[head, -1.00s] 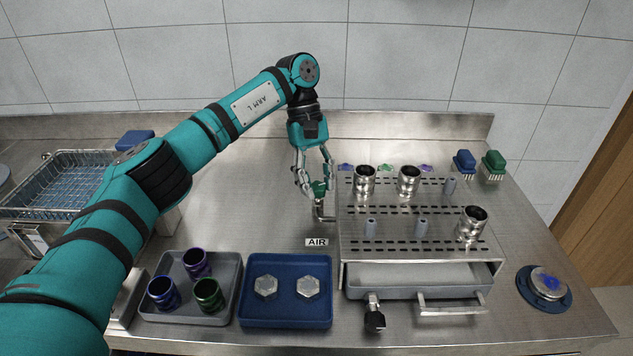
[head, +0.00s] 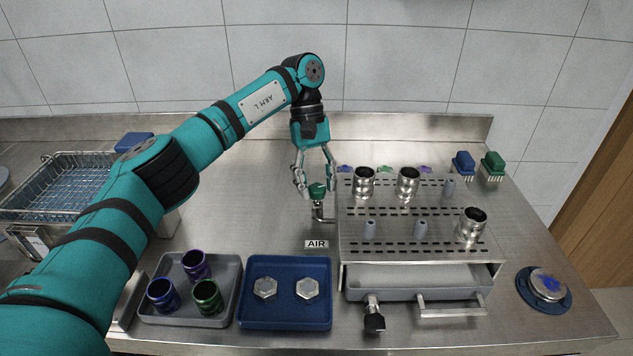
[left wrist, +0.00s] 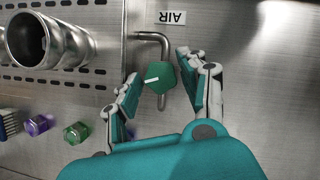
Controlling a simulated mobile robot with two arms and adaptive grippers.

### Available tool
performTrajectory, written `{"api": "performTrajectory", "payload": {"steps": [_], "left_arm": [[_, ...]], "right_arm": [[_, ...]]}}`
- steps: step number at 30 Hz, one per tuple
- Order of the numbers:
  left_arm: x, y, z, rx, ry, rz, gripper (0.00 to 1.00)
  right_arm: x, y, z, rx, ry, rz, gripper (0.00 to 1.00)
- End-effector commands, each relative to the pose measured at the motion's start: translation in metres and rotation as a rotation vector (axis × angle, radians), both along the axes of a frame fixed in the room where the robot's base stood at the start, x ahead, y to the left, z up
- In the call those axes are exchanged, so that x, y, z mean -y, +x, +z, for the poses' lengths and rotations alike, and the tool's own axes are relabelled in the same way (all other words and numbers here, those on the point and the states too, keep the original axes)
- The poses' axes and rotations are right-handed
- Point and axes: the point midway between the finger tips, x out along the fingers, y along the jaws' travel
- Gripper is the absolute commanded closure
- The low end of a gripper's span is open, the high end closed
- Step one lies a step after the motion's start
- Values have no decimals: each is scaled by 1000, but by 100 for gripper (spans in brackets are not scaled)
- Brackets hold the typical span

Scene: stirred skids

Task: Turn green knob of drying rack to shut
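The green knob (head: 317,190) sits on a bent metal pipe at the left side of the metal drying rack (head: 420,251). In the left wrist view the knob (left wrist: 160,78) shows a white mark pointing left in the picture, away from the AIR label. My left gripper (head: 316,188) is open, with its fingers on either side of the knob. In the left wrist view its fingertips (left wrist: 158,70) are spread, with a gap visible to the knob on both sides. My right gripper is in neither view.
The AIR label (head: 316,244) lies before the pipe. The rack holds several steel cups (head: 408,181) and grey pegs; its drawer (head: 415,279) is open. A grey tray (head: 232,300) with three cups and a blue tray (head: 287,318) with two hex pieces stand in front.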

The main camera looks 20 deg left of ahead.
Motion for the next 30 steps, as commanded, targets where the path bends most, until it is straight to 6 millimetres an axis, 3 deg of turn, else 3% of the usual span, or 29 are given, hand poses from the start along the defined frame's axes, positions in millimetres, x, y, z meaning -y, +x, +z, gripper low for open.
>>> {"api": "performTrajectory", "payload": {"steps": [7, 18, 24, 30], "left_arm": [[-1, 1, 2, -2, 0, 1, 57], [-12, 18, 53, -1, 3, 1, 57], [-16, 23, 67, -1, 1, 1, 57], [-17, 23, 69, -1, 0, 0, 57]], "right_arm": [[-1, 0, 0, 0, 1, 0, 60], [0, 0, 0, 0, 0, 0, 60], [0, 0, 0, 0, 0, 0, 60], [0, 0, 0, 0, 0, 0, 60]]}}
